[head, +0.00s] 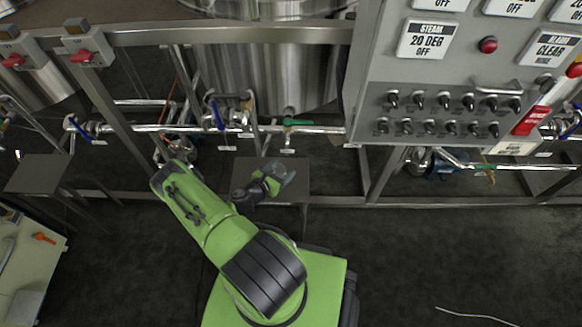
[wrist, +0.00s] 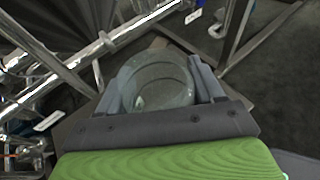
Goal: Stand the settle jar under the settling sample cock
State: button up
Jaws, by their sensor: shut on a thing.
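The settle jar is a clear round glass jar, seen from above between my fingers in the wrist view (wrist: 158,82); it shows faintly in the head view (head: 287,173). My gripper (head: 277,178) is shut on the jar, with a grey finger on each side in the wrist view (wrist: 160,85). The jar is over a small grey shelf (head: 294,193); I cannot tell whether it touches it. Above and behind the shelf is a green-handled cock (head: 297,122) on the steel pipe.
A steel pipe (head: 160,129) with blue-handled valves runs behind the shelf. A grey control panel (head: 440,90) overhangs on the right. Frame legs stand around the shelf. Another small shelf (head: 37,173) and a bench (head: 35,265) are at left. The floor at right is mostly clear.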

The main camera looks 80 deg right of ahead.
jog(key=d, duration=0.1)
jog(key=s+d, duration=0.1)
jog(key=d, duration=0.1)
jog(key=s+d+b, duration=0.1)
jog(key=d, duration=0.1)
jog(key=shift+f, duration=0.1)
jog(key=shift+d+f, duration=0.1)
jog(key=shift+d, duration=0.1)
notch_tip(320, 180, down, 3)
jog(key=shift+f+b, duration=0.2)
jog(key=shift+b, duration=0.85)
jog(key=shift+r, duration=0.15)
jog(key=o, duration=1.2)
